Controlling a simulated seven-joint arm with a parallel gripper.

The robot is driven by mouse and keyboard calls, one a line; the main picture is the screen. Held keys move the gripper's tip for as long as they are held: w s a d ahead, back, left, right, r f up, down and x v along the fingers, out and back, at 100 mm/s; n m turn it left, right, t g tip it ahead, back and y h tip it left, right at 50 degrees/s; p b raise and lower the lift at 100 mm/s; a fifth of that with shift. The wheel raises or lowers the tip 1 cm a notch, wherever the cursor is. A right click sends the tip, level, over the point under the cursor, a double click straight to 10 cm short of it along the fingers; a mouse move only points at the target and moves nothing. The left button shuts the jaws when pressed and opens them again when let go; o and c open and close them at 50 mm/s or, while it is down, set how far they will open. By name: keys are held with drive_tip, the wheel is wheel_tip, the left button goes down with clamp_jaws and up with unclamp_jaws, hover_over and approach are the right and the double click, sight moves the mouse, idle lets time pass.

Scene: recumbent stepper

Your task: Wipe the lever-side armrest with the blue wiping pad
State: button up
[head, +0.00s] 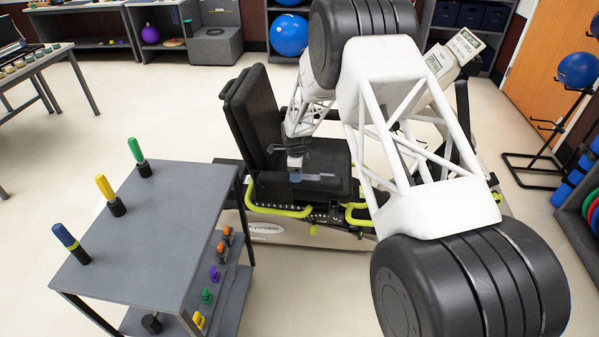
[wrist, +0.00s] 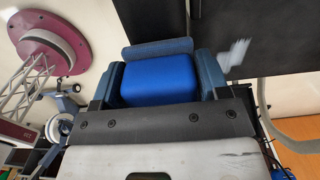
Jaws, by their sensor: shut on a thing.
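My gripper (head: 295,168) is shut on the blue wiping pad (wrist: 158,80). In the wrist view the bright blue block sits between the two fingers, with a wider grey-blue strip at its far side. In the head view the pad (head: 295,177) is at the dark near-side armrest (head: 321,186) beside the black seat. I cannot tell whether the pad touches the armrest or is just above it. Dark surfaces fill the top of the wrist view, and a pale streaky patch (wrist: 235,55) shows against them. My arm hides much of the stepper.
The stepper's tall black backrest (head: 262,115) stands left of my gripper. A grey cart (head: 150,235) with upright coloured handles and small coloured items stands at the left front. Open floor lies behind the cart.

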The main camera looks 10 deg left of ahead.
drive_tip(key=shift+r, duration=0.1)
idle(0.3)
drive_tip(key=shift+r, duration=3.4)
drive_tip(key=shift+r, duration=0.5)
drive_tip(key=shift+f, duration=0.2)
